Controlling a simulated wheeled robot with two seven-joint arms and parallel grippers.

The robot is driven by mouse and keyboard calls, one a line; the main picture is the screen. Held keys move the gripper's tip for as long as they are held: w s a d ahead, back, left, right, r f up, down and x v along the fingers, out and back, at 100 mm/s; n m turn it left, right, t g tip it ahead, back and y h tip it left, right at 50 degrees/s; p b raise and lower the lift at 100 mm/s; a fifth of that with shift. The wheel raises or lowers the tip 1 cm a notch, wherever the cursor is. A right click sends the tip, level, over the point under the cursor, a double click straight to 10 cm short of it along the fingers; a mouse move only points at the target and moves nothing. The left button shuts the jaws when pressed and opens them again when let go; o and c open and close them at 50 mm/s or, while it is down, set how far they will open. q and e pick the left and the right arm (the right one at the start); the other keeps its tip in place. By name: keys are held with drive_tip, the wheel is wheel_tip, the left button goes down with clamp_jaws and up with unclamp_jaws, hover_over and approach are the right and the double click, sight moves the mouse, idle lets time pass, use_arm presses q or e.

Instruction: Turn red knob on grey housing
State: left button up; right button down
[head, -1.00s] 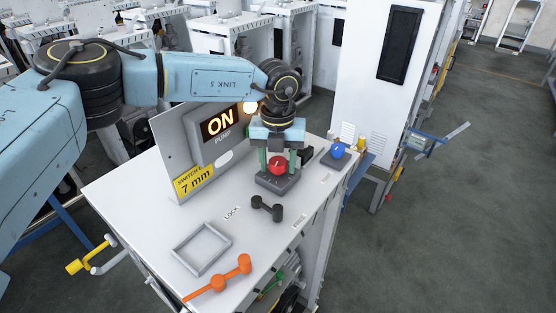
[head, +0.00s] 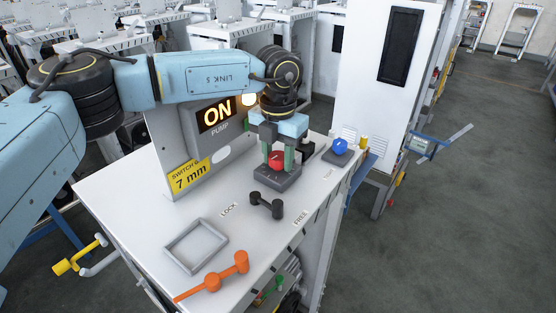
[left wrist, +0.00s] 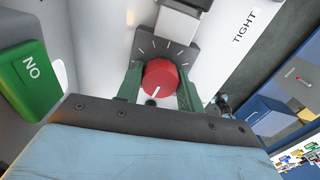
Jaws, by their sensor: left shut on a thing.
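The red knob (head: 275,161) sits on the dark grey housing (head: 283,183) on the white bench top. My left gripper (head: 277,163) comes down from above and is shut on the knob, with one green finger on each side. In the left wrist view the round red knob (left wrist: 161,78) shows between the fingers, its white pointer line toward the lower left of its face. White tick marks fan out on the grey housing (left wrist: 152,44) beyond it. My right gripper is in neither view.
A panel with a lit ON display (head: 217,114) stands behind and left of the housing. A black handle (head: 266,206), an empty grey tray frame (head: 196,247) and an orange handle (head: 213,282) lie nearer. A blue knob (head: 340,146) is at right.

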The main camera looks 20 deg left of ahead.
sight(278, 155)
use_arm(q)
drive_tip(key=o, duration=1)
wheel_tip(278, 155, up, 14)
drive_tip(key=b, duration=0.2)
drive_tip(key=shift+f, duration=0.25)
idle(0.9)
